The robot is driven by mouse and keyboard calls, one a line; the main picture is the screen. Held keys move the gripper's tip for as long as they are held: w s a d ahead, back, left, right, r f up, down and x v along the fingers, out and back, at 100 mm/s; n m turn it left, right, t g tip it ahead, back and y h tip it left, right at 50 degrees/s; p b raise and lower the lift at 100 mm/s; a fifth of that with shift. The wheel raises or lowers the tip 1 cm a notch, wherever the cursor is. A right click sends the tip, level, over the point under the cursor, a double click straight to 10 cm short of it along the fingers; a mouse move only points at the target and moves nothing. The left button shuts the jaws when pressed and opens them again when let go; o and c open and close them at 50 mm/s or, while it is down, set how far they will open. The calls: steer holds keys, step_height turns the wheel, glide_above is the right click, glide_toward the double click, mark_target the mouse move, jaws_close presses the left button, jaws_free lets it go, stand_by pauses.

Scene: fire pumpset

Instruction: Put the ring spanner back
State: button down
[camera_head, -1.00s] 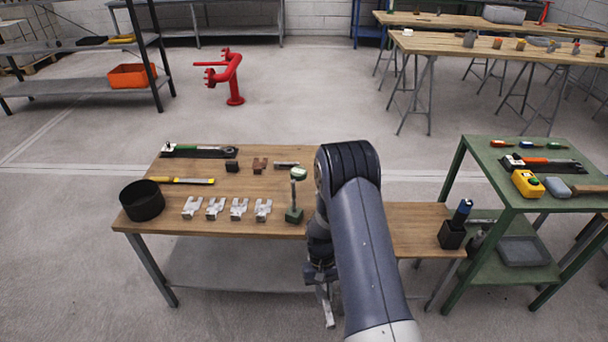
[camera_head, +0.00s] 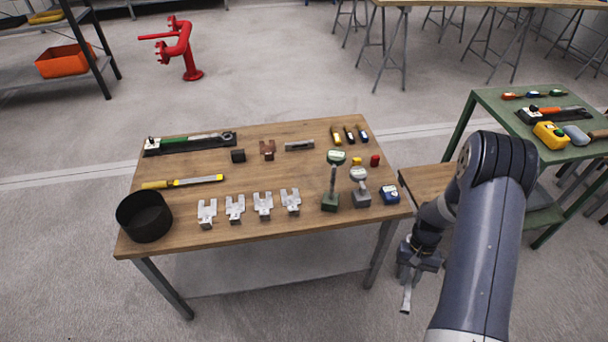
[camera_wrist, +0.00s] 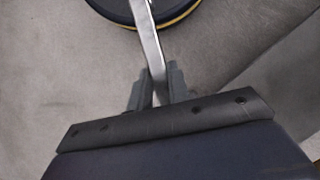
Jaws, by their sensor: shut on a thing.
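My gripper (camera_head: 418,262) hangs low at the right of the wooden workbench, below its top. It is shut on a bright steel bar (camera_head: 406,296), which I take to be the ring spanner. In the wrist view the bar (camera_wrist: 151,42) runs up and away between the two grey fingers (camera_wrist: 155,92). Its far end leaves the picture, so no ring shows.
A black round bin (camera_head: 144,216), several metal forked brackets (camera_head: 235,208) and gauges on stands (camera_head: 331,195) occupy the workbench. A lower wooden surface (camera_head: 425,180) is at its right. A green table (camera_head: 495,108) with tools stands further right.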

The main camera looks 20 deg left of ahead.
steer(key=s+a+r+m+y, duration=0.1)
steer(key=a+r+m, duration=0.3)
steer(key=a, duration=0.8)
steer(key=s+a+r+m+t+y, duration=0.1)
steer(key=a+r+m, duration=0.3)
steer(key=a, duration=0.9)
steer(key=s+a+r+m+t+y, duration=0.1)
steer(key=a+r+m, duration=0.3)
steer(key=a+r, duration=0.4)
steer(key=s+a, duration=0.1)
steer(key=a, duration=0.4)
steer(key=shift+r+y, duration=0.25)
steer(key=shift+y, duration=0.15)
